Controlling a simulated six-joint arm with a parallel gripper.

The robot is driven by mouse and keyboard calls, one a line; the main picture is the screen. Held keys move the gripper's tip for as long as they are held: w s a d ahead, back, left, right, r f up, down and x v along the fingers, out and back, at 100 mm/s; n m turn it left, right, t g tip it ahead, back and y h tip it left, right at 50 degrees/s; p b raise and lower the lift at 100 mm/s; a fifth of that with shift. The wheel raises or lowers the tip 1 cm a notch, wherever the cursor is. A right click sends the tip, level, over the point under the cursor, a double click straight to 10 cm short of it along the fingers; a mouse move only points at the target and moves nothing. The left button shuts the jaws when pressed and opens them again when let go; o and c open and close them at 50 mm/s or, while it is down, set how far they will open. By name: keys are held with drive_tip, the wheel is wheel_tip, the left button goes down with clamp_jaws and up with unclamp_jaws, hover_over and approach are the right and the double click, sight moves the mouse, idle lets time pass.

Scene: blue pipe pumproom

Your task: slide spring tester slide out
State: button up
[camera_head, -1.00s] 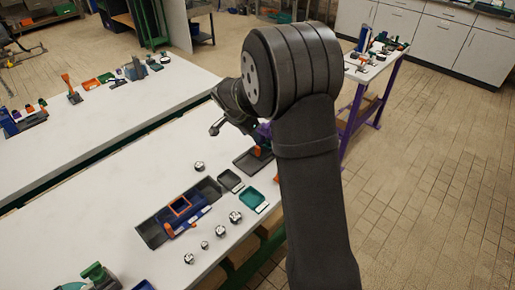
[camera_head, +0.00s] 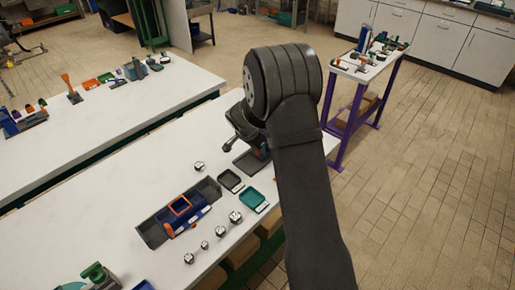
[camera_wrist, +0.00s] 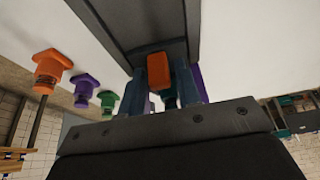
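My gripper (camera_wrist: 164,100) is low over the near bench, mostly hidden behind my arm in the head view. In the wrist view its two blue-grey fingers stand apart, one on each side of an orange block (camera_wrist: 159,71). The block is at the end of a dark grey channel-like base (camera_wrist: 145,25), which I take to be the spring tester. Whether the fingers touch the block is unclear. In the head view the dark base (camera_head: 246,163) shows beside my arm, with its right part hidden. Teal and purple parts show between and behind the fingers.
A dark tray with a blue and orange fixture (camera_head: 182,208) lies on the near bench. A dark small tray (camera_head: 231,181), a teal tray (camera_head: 253,200) and several metal pieces lie near it. Orange (camera_wrist: 55,68), purple (camera_wrist: 84,87) and green (camera_wrist: 107,100) flanged pieces show left in the wrist view.

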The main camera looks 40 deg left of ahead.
clamp_jaws()
drive_tip(key=s, duration=1)
drive_tip(key=shift+o, duration=1.7)
unclamp_jaws()
drive_tip(key=v, duration=1.7)
drive_tip(key=shift+r, duration=0.25)
drive_tip(key=shift+f, duration=0.1)
drive_tip(key=x, duration=1.7)
drive_tip(key=shift+f, duration=0.2)
drive_tip(key=shift+w, duration=0.15)
